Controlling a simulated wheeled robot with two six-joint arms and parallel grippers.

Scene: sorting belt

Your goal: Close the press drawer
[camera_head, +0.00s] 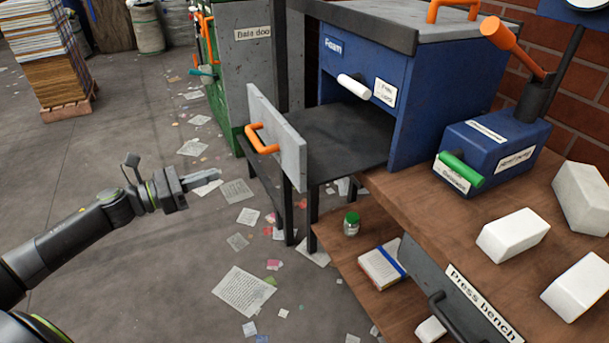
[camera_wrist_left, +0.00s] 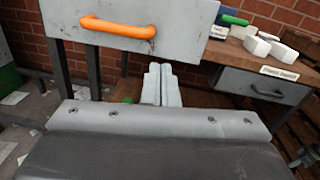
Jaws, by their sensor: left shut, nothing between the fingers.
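The press drawer (camera_head: 340,140) is pulled out from the blue press (camera_head: 440,105) labelled "Foam". Its grey front panel (camera_head: 276,135) stands well away from the press body and carries an orange handle (camera_head: 262,138). In the left wrist view the panel (camera_wrist_left: 185,30) and its orange handle (camera_wrist_left: 118,27) fill the upper left. My left gripper (camera_head: 210,178) is shut and empty, to the left of the panel and apart from the handle. Its fingers (camera_wrist_left: 160,85) show just below the panel in the wrist view. My right gripper is not in view.
The wooden bench (camera_head: 400,195) at right holds white blocks (camera_head: 513,236) and a small blue device (camera_head: 490,150) with green and orange handles. A grey drawer labelled "Press bench" (camera_head: 460,300) sits under its top. The floor around my left arm is open, with scattered papers (camera_head: 243,290).

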